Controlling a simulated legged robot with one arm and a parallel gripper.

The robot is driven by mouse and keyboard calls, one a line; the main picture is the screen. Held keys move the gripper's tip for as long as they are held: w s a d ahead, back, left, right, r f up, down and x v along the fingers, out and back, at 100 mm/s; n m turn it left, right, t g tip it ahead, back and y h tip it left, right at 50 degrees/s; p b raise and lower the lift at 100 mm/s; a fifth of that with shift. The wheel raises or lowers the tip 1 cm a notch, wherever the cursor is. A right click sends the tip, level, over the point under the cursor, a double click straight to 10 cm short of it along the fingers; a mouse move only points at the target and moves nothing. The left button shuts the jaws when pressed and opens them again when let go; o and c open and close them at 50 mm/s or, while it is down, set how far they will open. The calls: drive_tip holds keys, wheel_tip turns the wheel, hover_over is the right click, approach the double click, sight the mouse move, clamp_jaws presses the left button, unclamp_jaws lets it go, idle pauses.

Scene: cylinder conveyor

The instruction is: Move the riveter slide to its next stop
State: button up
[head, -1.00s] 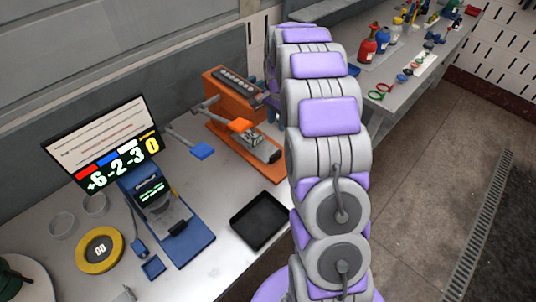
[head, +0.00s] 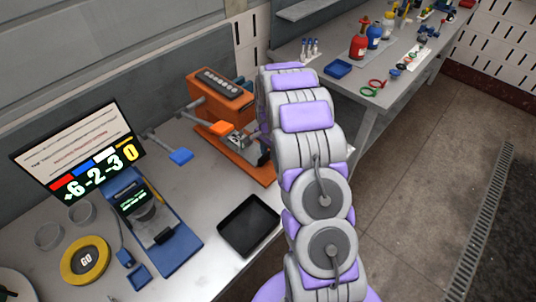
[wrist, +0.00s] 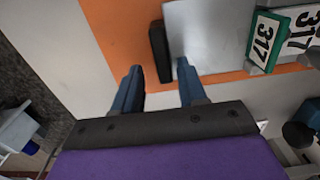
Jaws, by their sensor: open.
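The riveter (head: 222,98) is an orange machine with a row of dark buttons on top, on the grey bench in the head view. Its orange base (head: 258,172) carries a grey metal slide, partly behind my arm. In the wrist view the slide's plate (wrist: 215,40) lies on the orange base (wrist: 115,25), with a black bar-shaped handle (wrist: 159,52) at its left end. My gripper (wrist: 159,75) has its two blue fingers apart and empty. The handle shows between and just beyond the fingertips; contact cannot be told. In the head view my arm hides the gripper.
In the head view a black tray (head: 249,226), a blue device (head: 155,225) and a yellow GO button (head: 85,260) share the bench. A second bench stands at the back right.

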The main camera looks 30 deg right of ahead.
drive_tip(key=shift+a+f, duration=0.15)
drive_tip(key=shift+f, duration=0.1)
drive_tip(key=a, duration=0.3)
drive_tip(key=shift+a+r, duration=0.1)
drive_tip(key=shift+a, duration=0.05)
drive_tip(key=shift+c, duration=1)
drive_tip(key=d, duration=0.2)
drive_tip(key=shift+d, duration=0.3)
drive_tip(key=c, duration=0.4)
drive_tip(key=shift+s, duration=0.1)
clamp_jaws()
drive_tip(key=shift+a, duration=0.45)
drive_tip(key=shift+f, duration=0.2)
